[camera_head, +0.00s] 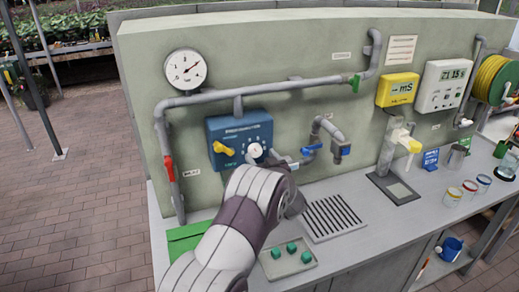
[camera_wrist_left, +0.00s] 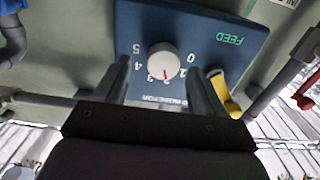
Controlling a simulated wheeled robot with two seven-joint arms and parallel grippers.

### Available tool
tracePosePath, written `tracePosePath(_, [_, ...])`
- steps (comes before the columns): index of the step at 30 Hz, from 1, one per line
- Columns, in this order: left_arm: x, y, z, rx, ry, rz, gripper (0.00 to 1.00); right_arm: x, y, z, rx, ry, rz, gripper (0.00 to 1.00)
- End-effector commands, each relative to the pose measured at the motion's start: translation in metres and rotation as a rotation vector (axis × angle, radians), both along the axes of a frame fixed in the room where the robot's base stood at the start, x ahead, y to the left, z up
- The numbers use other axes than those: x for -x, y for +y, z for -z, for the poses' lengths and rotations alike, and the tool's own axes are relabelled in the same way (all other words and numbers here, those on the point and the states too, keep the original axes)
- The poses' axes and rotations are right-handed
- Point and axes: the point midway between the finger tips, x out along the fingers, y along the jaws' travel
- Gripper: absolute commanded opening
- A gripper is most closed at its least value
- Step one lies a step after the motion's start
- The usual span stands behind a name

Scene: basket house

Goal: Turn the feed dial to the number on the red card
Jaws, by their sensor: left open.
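The blue feed panel (camera_head: 228,131) is on the wall, and its white round dial (camera_head: 255,150) is at the panel's lower right. In the left wrist view the dial (camera_wrist_left: 163,60) appears upside down with numbers 0 to 5 around it. Its red mark points down in that picture, near the 2 and 3. My left gripper (camera_wrist_left: 157,70) is open, with one finger on each side of the dial and gaps between. In the head view my left arm hides part of the panel's lower right. I see no red card. My right gripper is not in view.
A yellow lever (camera_head: 223,148) sits on the panel left of the dial. A pipe with a red handle (camera_head: 169,167) is further left, and a blue-handled valve (camera_head: 311,149) is to the right. A tray (camera_head: 303,269) with green pieces lies on the counter below.

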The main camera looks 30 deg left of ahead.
Motion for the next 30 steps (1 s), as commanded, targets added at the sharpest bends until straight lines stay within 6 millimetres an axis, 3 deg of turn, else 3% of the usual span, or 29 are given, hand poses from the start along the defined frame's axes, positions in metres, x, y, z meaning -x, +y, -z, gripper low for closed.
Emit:
tracePosePath(6, [-0.016,0.018,-0.001,-0.001,-0.001,0.0,0.7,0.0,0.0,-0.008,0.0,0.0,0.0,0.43])
tracePosePath(15, [-0.017,0.02,0.0,0.0,0.0,0.001,0.7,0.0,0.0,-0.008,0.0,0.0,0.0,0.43])
tracePosePath(16, [-0.017,0.02,0.0,0.0,0.0,0.001,0.63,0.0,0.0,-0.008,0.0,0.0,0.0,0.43])
tracePosePath(20, [-0.017,0.02,0.0,0.0,0.0,0.001,0.21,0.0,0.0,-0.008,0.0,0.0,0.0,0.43])
tracePosePath(21, [-0.017,0.02,0.0,0.0,0.0,0.001,0.15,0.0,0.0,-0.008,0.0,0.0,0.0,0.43])
tracePosePath(30, [-0.017,0.02,-0.001,-0.018,0.021,0.001,0.15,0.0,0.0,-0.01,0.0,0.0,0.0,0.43])
